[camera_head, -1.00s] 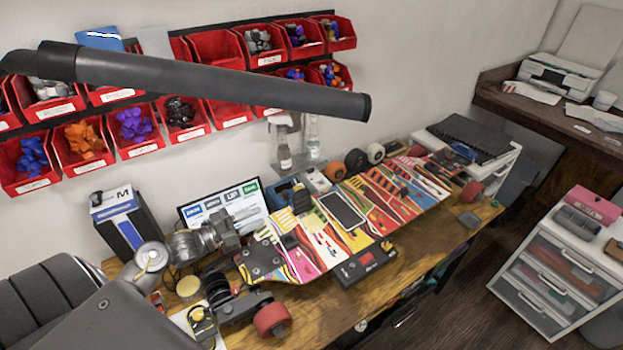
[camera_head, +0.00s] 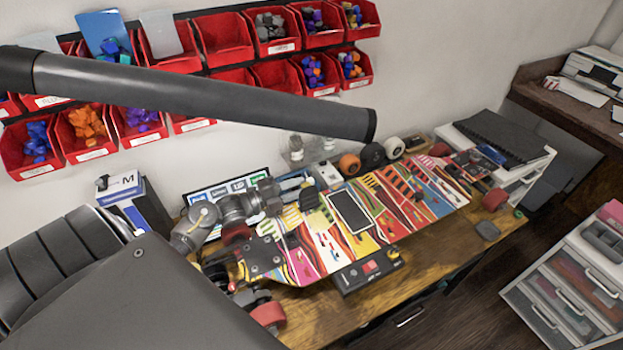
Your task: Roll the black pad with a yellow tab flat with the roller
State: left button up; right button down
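The colourful board (camera_head: 415,205) lies on the wooden bench. A white-edged black rectangle (camera_head: 348,212) sits near its middle. A small dark piece with some yellow (camera_head: 309,197) is at the board's back edge, left of that rectangle. It may be the pad with the yellow tab, but it is too small to be sure. My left gripper (camera_head: 268,203) is low over the board's back-left part, just left of the dark piece. Its fingers are too small to read, and I cannot tell whether it holds anything. I cannot pick out the roller. My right gripper is out of view.
A black box with a red part (camera_head: 370,268) sits at the board's front edge. Wheels (camera_head: 372,155) stand behind the board. A red wheel (camera_head: 268,314) is at front left. Red bins (camera_head: 226,42) line the wall. A white drawer unit (camera_head: 570,270) stands at right.

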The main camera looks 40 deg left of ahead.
pick_arm(q)
jog(key=shift+p+x, duration=0.65)
jog(key=shift+x, duration=1.85)
grip_shut()
